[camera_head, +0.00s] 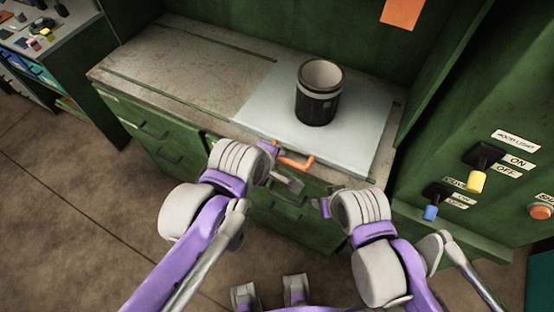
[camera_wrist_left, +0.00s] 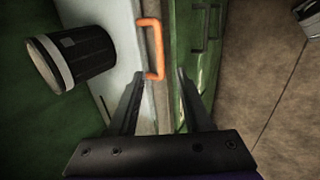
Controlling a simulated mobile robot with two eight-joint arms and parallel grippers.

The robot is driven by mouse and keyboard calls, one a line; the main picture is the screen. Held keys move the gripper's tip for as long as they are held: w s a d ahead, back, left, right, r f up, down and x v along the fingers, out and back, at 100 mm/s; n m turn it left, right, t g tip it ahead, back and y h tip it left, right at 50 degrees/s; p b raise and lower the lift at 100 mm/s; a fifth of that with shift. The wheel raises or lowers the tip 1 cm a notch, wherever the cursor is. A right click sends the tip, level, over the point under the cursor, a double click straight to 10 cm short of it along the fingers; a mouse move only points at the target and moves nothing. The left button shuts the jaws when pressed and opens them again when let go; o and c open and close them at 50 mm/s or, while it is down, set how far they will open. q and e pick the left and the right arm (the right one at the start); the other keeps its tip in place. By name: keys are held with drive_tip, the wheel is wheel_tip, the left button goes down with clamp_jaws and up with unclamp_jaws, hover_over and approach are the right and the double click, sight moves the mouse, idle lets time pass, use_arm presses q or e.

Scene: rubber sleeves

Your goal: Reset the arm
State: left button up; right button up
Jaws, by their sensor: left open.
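My left gripper (camera_head: 282,172) is in front of the green cabinet, near the counter's front edge. In the left wrist view its two fingers (camera_wrist_left: 158,88) stand apart with nothing held between them. An orange handle (camera_head: 297,162) is close to it at the counter edge; it also shows in the left wrist view (camera_wrist_left: 158,48), just beyond the fingertips. I cannot tell whether they touch. My right arm reaches in from the lower right, and its gripper (camera_head: 322,205) is small and unclear in front of the drawers.
A dark cylindrical container (camera_head: 318,95) with a pale band stands upright on a light sheet (camera_head: 362,130) on the counter (camera_head: 160,62). A switch panel (camera_head: 490,165) with yellow and blue levers is at the right. Open floor (camera_head: 60,190) lies at the left.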

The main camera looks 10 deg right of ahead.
use_arm(q)
drive_tip(key=shift+a, duration=0.1)
idle(0.3)
drive_tip(key=s+a+f+m+y, duration=0.1)
drive_tip(key=s+a+m, duration=0.1)
drive_tip(key=a, duration=0.6)
drive_tip(key=s+a+f+m+y+p, duration=0.1)
drive_tip(key=s+a+f+m, duration=0.1)
drive_tip(key=a+m, duration=0.3)
drive_tip(key=s+a+f+m+y, duration=0.2)
drive_tip(key=s+a+m, duration=0.1)
drive_tip(key=a, duration=0.8)
drive_tip(key=shift+s+p, duration=0.4)
drive_tip(key=shift+s, duration=0.15)
drive_tip(key=shift+f, duration=0.1)
